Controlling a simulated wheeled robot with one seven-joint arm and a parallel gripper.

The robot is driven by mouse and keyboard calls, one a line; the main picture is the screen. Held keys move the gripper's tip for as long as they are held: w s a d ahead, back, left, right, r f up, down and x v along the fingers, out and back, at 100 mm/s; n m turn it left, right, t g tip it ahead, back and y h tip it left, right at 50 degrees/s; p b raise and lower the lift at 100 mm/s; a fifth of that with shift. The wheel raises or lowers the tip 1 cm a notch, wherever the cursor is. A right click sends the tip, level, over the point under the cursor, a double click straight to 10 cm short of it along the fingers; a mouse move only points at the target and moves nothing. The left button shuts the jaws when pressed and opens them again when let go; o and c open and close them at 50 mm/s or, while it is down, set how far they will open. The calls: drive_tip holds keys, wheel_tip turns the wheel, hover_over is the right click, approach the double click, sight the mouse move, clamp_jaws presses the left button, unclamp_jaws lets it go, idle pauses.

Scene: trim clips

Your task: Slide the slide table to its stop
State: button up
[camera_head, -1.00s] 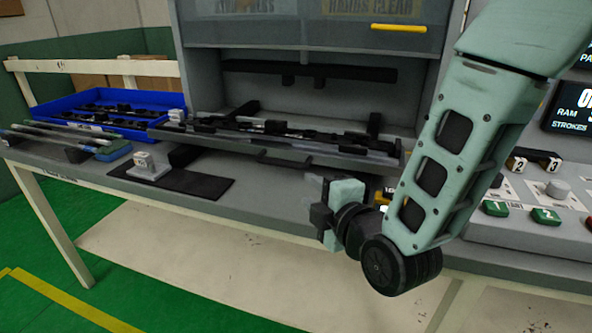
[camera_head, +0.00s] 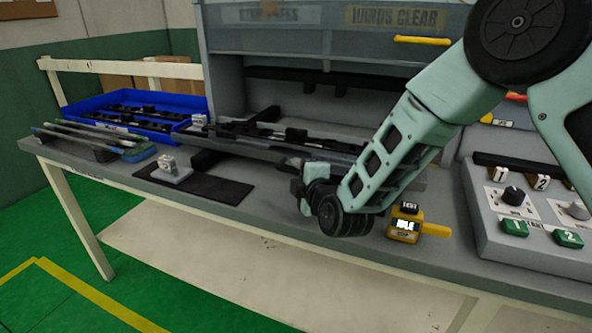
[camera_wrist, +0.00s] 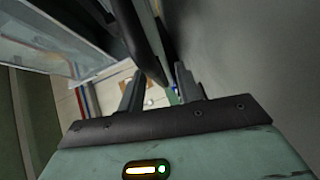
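The slide table (camera_head: 235,147) is a grey flat tray with a raised rim, loaded with dark parts, in front of the press opening. Its right part is hidden behind my arm. My gripper (camera_head: 293,183) is at its front edge, near the middle, where the dark handle is; the gripper covers the handle in the head view. In the wrist view my two dark fingers (camera_wrist: 160,90) stand apart. A dark bar (camera_wrist: 143,40) runs down from the top and ends near the gap between them. I cannot tell whether the fingers touch it.
A blue bin (camera_head: 130,110) of dark parts stands at the left. A small pale block (camera_head: 171,168) stands on a black mat (camera_head: 215,188) in front of the slide. A yellow tester (camera_head: 405,225) is on the bench right of my gripper, and a button panel (camera_head: 530,225) is farther right.

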drive_tip(key=shift+w+a+f, duration=0.1)
drive_tip(key=shift+w+a, duration=0.15)
drive_tip(key=shift+w, duration=0.3)
clamp_jaws()
